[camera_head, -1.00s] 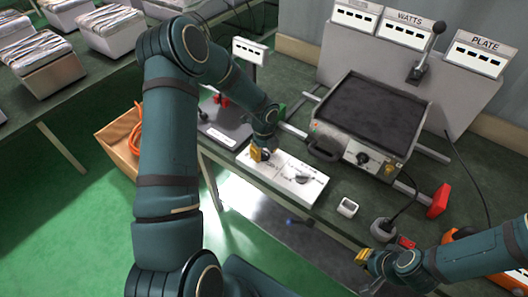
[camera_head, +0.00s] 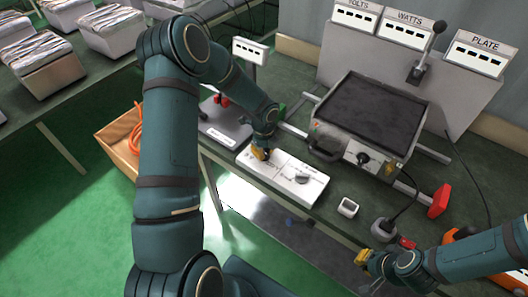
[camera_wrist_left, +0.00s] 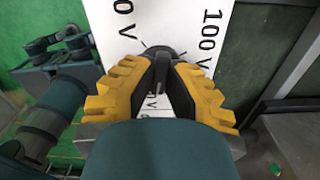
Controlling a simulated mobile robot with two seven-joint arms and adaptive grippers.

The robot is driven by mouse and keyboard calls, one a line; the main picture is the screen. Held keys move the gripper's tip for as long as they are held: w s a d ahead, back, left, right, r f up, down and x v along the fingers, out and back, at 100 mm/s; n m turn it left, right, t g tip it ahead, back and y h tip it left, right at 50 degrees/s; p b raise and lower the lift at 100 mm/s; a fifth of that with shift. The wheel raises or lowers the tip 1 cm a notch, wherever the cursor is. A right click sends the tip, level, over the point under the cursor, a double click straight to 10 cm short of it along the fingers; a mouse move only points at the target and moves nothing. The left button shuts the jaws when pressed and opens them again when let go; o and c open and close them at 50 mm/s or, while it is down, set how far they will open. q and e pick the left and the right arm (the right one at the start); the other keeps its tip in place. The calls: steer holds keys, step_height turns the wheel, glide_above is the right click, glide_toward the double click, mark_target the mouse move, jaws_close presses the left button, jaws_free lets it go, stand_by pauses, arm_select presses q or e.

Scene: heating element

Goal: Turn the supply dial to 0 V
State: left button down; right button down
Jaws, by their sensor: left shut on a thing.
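The supply is a flat white panel (camera_head: 290,190) on the bench in the head view. It also fills the top of the left wrist view (camera_wrist_left: 185,20), with "100 V" printed right of a dark round dial (camera_wrist_left: 160,50). Another label at upper left ends in "0 V"; a third below is mostly covered. My left gripper (camera_head: 263,154) is over the panel's left part, its yellow fingers (camera_wrist_left: 160,78) closed on the dial, hiding much of it. My right gripper (camera_head: 366,260) is at the bench's front edge, away from the panel; its opening is unclear.
A second knob (camera_head: 302,178) is on the panel's right part. A dark hot plate (camera_head: 372,110) with front controls stands behind it. A small white block (camera_head: 348,207), a grey round piece with a cable (camera_head: 383,230) and a red block (camera_head: 440,200) lie to the right.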

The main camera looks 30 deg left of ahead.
arm_select(q)
steer(key=n+b, duration=0.2)
steer(key=n, duration=0.3)
steer(key=shift+f, duration=0.15)
steer(key=n+b, duration=0.1)
steer(key=n, duration=0.3)
steer(key=shift+n+b, duration=0.3)
steer(key=shift+b, duration=0.1)
steer(key=n+b, duration=0.1)
steer(key=n, duration=0.2)
steer(key=shift+n, duration=0.4)
steer(key=n+b, duration=0.1)
steer(key=n, duration=0.8)
steer(key=shift+n, duration=0.4)
steer(key=n, duration=0.2)
steer(key=shift+n, duration=0.4)
steer(key=n+p, duration=0.1)
steer(key=n, duration=0.4)
steer(key=shift+s+p, duration=0.1)
steer(key=shift+p, duration=0.3)
steer(key=n+p, duration=0.2)
steer(key=n, duration=0.3)
steer(key=shift+n, duration=0.4)
steer(key=n+p, duration=0.2)
steer(key=n, duration=0.2)
steer(key=shift+p, duration=0.35)
steer(key=shift+n+p, duration=0.9)
steer(key=shift+n, duration=1.2)
